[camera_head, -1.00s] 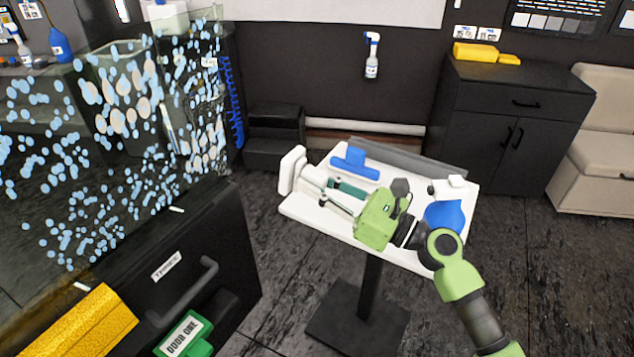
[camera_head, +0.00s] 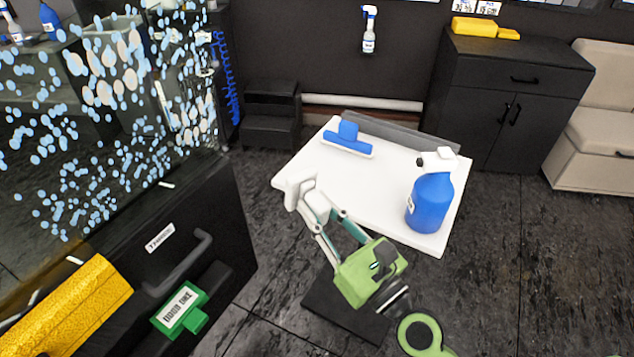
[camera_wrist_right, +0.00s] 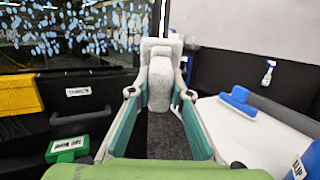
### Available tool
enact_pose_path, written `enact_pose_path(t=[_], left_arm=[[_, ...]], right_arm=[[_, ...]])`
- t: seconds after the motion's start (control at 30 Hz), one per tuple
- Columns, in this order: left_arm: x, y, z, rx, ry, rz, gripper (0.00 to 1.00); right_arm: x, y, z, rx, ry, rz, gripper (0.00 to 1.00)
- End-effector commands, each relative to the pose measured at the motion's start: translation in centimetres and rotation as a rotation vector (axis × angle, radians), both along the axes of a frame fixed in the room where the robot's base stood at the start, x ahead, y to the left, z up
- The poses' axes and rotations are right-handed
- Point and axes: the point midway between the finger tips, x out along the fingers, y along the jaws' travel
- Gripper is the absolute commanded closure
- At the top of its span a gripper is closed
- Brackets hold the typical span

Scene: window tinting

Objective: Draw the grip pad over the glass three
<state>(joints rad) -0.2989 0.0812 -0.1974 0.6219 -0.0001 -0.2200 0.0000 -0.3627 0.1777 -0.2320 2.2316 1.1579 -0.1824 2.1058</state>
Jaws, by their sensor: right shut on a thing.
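The grip pad (camera_head: 298,190) is a white block with a rounded handle. My right gripper (camera_head: 316,213) is shut on its handle, and the pad is held at the table's near left edge. In the right wrist view the pad (camera_wrist_right: 160,62) stands upright between the teal fingers of the gripper (camera_wrist_right: 159,96). The glass (camera_head: 105,120) is at the left, covered in pale blue drops, above a black door panel (camera_head: 225,250) labelled THREE. The pad is apart from the glass. My left gripper is out of view.
The white table (camera_head: 375,195) holds a blue squeegee-like tool (camera_head: 348,141) and a blue spray bottle (camera_head: 430,200). Dark floor lies between panel and table.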

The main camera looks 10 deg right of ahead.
Motion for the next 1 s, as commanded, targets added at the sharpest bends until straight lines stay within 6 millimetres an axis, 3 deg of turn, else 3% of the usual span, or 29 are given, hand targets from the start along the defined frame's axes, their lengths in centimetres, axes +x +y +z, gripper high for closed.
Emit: enact_pose_path(t=[0.13, 0.5, 0.77, 1.0], left_arm=[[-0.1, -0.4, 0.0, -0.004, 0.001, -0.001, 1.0], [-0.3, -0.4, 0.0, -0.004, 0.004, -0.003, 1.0], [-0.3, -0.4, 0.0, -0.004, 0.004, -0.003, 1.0], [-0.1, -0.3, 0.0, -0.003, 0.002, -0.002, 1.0]], right_arm=[[-3.6, 0.3, -1.6, 0.004, 0.012, -0.15, 1.0], [-8.4, 0.8, -3.6, -0.003, 0.003, -0.37, 1.0], [-10.6, 1.0, -4.5, -0.004, 0.003, -0.468, 1.0], [-10.5, 0.9, -4.4, -0.005, -0.002, -0.465, 1.0]])
